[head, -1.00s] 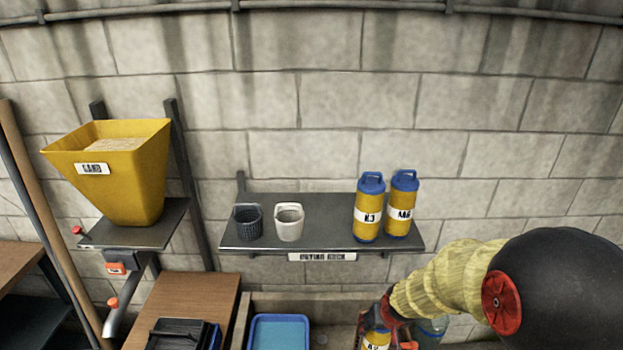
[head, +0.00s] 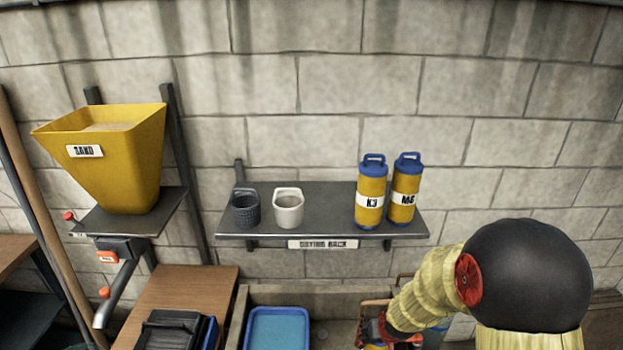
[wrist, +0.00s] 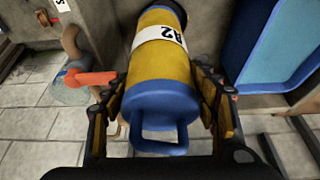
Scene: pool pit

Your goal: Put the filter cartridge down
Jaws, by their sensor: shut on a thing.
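My gripper (wrist: 165,110) is shut on a yellow filter cartridge (wrist: 155,68) with a blue cap, a blue handle loop and a white label reading A2. The fingers grip both sides near the blue cap, and the handle points toward the wrist camera. In the head view my gripper (head: 385,338) is at the bottom edge, in front of the basin and below the drying rack, and most of the held cartridge is cut off. Two similar cartridges, K3 (head: 370,190) and M6 (head: 405,190), stand upright on the drying rack (head: 328,222).
A dark basket (head: 245,208) and a white basket (head: 288,208) stand on the rack's left part, with bare shelf right of them.

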